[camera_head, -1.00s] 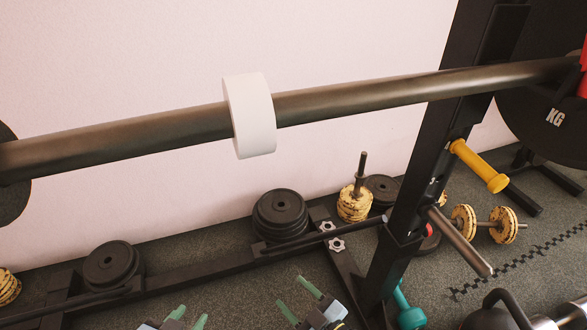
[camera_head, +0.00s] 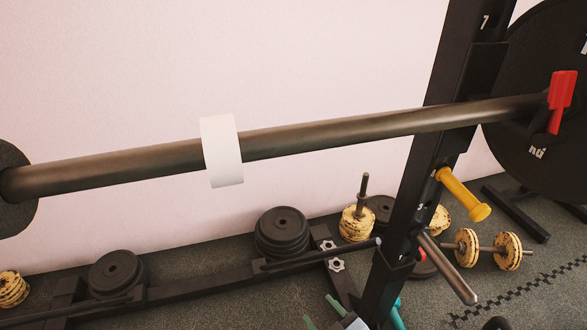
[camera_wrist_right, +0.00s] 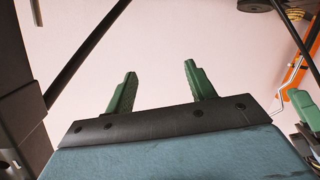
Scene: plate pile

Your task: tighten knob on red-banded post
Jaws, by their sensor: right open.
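I cannot pick out a post with a clear red band. A black upright post (camera_head: 420,170) stands right of centre in the head view. Two pale star-shaped knobs (camera_head: 331,254) sit on the low rack beside its foot; I cannot tell which post they belong to. In the wrist view my right gripper (camera_wrist_right: 160,68) is open and empty, fingers apart against the pale wall. Green finger parts at that view's right edge seem to be my left gripper (camera_wrist_right: 304,108), mostly cut off.
A long barbell (camera_head: 320,138) with a white ring (camera_head: 222,150) and a red clip (camera_head: 561,95) crosses the head view. A yellow-handled peg (camera_head: 463,194) and a metal peg (camera_head: 447,268) jut from the post. Dumbbells (camera_head: 487,249) and stacked plates (camera_head: 283,232) stand low.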

